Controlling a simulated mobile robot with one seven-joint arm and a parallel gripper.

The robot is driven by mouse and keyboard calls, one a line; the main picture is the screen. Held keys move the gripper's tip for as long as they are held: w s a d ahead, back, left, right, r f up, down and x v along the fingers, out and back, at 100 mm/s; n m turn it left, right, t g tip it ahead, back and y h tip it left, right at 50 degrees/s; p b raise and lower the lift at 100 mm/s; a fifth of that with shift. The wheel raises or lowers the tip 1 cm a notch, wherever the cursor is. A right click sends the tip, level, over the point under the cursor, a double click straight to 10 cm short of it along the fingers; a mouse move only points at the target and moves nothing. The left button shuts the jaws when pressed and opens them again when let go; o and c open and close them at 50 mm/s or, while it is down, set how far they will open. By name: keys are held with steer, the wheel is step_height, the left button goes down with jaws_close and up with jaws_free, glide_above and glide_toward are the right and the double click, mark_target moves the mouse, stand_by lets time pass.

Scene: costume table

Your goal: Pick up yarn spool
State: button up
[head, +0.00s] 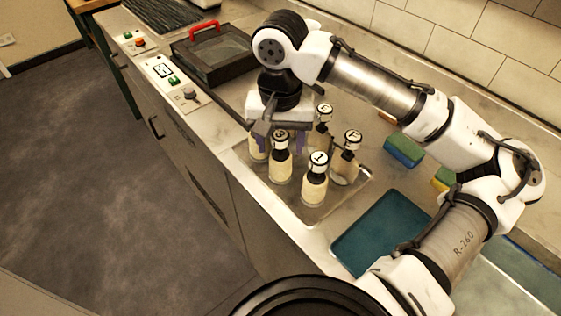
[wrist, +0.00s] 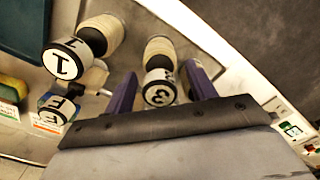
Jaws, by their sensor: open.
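Several cream yarn spools with black necks and labelled white caps stand upright on a shallow tray (head: 322,214) in the head view. The frontmost spool (head: 313,192) has a cap marked 1, and it also shows in the wrist view (wrist: 103,32). Another spool (head: 280,168) has a cap that reads like 3, and in the wrist view it (wrist: 159,50) lies between my purple fingers. My gripper (head: 283,147) points down over the tray. In the wrist view my gripper (wrist: 158,75) is open, with a finger on either side of that spool; contact cannot be told. My gripper partly hides the spools behind it.
A spool marked F (head: 345,166) stands close to the right. A teal tray (head: 378,232) lies in front, and a blue-green sponge (head: 403,151) near the wall. A dark box with a red handle (head: 215,62) and a switch panel (head: 171,84) are farther back. The counter's left edge is close.

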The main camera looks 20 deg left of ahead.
steer(key=shift+f, duration=0.1)
steer(key=shift+c, duration=0.4)
jaws_close()
step_height(320, 180, up, 18)
steer(key=b, duration=0.3)
stand_by(0.5)
